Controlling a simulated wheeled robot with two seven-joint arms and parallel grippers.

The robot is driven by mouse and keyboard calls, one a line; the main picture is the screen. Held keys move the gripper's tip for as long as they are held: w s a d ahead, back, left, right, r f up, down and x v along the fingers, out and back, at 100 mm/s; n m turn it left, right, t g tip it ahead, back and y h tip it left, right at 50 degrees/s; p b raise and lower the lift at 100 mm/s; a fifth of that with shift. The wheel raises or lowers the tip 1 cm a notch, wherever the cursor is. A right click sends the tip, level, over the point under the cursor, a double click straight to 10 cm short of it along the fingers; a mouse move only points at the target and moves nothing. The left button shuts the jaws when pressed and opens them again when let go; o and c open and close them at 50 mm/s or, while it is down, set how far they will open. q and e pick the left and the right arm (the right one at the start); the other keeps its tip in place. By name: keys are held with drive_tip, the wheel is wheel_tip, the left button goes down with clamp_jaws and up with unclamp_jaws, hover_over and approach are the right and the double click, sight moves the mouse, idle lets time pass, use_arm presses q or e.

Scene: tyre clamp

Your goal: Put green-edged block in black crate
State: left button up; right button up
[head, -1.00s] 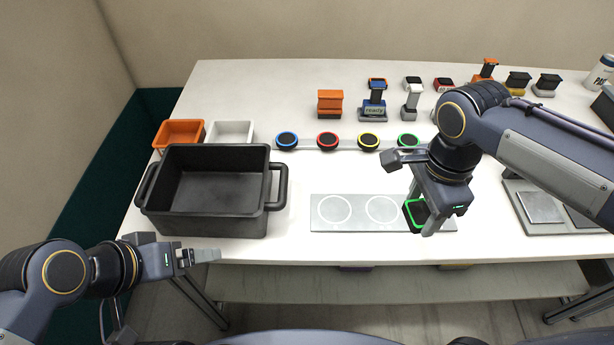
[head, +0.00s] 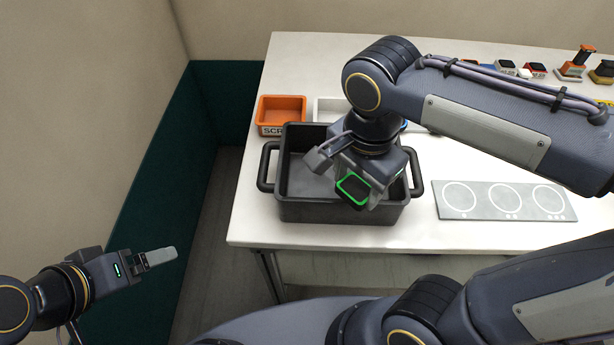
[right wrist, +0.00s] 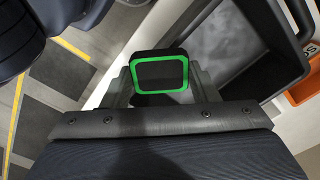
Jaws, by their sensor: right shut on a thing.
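The black block with a green edge (head: 353,189) is held in my right gripper (head: 356,192), over the front right part of the black crate. The block also shows between the fingers in the right wrist view (right wrist: 159,76). The black crate (head: 330,211) stands at the table's front left; my right arm hides part of its opening. Whether the block is below the rim cannot be told. In the right wrist view the crate (right wrist: 288,62) lies to the right of the block. My left gripper (head: 160,258) is off the table's left side, well apart from the crate; its jaw gap is not clear.
An orange tray (head: 283,112) and a white tray (head: 326,106) stand behind the crate. A grey plate with white circles (head: 505,201) lies right of it. Several small items stand at the back right. The table's left edge is close to the crate.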

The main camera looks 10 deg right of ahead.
drive_tip(key=w+a+f, duration=0.2)
drive_tip(key=w+f, duration=0.1)
drive_tip(key=w, duration=0.3)
hover_over(313, 185)
drive_tip(key=f, duration=0.5)
drive_tip(key=shift+s+d+f+p, duration=0.1)
drive_tip(key=shift+s+f+p, duration=0.1)
drive_tip(key=shift+f+p, duration=0.15)
drive_tip(key=shift+w+f, duration=0.2)
drive_tip(key=shift+f, duration=1.6)
drive_tip(key=shift+f, duration=0.15)
drive_tip(key=o, duration=1)
wheel_tip(313, 185, up, 12)
drive_tip(key=shift+p, duration=0.3)
